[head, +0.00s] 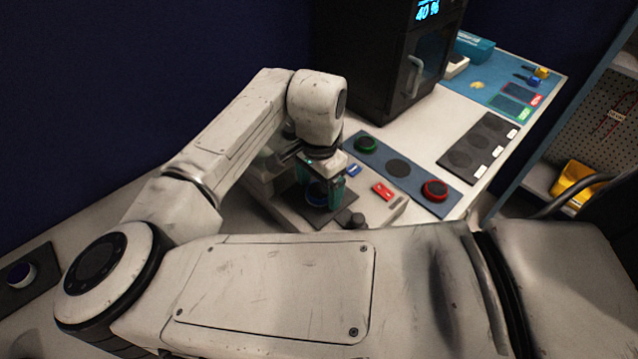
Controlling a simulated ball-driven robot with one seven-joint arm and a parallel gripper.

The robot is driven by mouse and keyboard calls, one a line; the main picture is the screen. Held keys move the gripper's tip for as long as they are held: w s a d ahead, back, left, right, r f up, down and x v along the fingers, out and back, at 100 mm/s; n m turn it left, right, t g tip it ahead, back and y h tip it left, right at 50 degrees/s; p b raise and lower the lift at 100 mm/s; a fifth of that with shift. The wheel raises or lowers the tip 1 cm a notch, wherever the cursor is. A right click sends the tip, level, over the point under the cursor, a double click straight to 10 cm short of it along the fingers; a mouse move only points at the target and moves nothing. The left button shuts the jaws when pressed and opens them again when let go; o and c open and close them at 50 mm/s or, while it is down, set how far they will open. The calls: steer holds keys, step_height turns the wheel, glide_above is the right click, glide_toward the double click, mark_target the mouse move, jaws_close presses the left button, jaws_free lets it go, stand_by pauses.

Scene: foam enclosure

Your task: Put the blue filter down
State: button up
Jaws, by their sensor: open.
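My gripper (322,188) points down over a light grey bench device (370,211), with its teal fingers open. A round dark-blue piece, seemingly the blue filter (317,196), shows low between the fingers, at the device's top. The fingers partly hide it, and I cannot tell whether they touch it. A blue-grey strip (382,152) to the right carries a green-ringed round piece (367,144) at its far end and a red-ringed one (435,189) at its near end. Between them is a dark round spot (399,167) with nothing on it.
The device has a red block (383,191), a small blue block (353,170) and a dark knob (357,220). A black cabinet (375,60) stands behind. A dark pad (475,150) and a blue mat (475,92) lie right. A white-and-blue cup-like piece (20,274) sits far left.

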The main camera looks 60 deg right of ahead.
mark_target(319, 190)
steer(key=shift+r, duration=0.1)
step_height(319, 190, up, 12)
steer(key=shift+b, duration=0.4)
